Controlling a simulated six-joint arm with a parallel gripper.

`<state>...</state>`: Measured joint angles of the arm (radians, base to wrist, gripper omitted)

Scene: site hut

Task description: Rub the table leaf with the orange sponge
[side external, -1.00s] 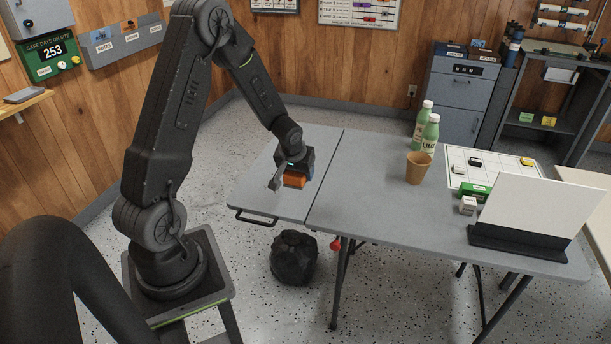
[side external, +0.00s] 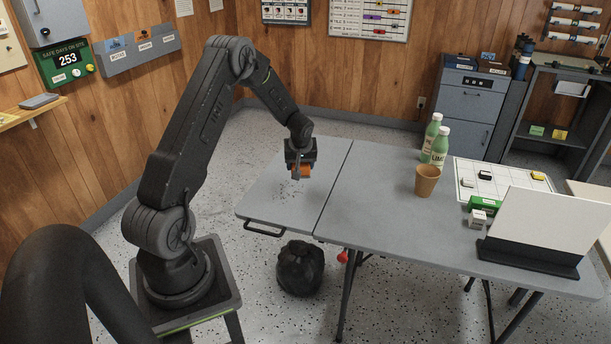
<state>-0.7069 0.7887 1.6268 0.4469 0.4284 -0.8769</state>
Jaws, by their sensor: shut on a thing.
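The table leaf (side external: 262,212) is the grey left section of the table, with a seam on its right and a black handle at its front edge. Dark specks (side external: 288,190) lie on the leaf just in front of my gripper. My gripper (side external: 301,174) is over the back middle of the leaf, pointing down, shut on the orange sponge (side external: 303,169). The sponge is mostly hidden by the fingers. I cannot tell whether it touches the leaf.
On the main table (side external: 370,225) stand a brown cup (side external: 427,181), two green-labelled bottles (side external: 439,146), a green box (side external: 484,204), a white board on a black stand (side external: 540,232) and a marked sheet (side external: 500,180). A black bag (side external: 300,268) sits on the floor below. The leaf is otherwise clear.

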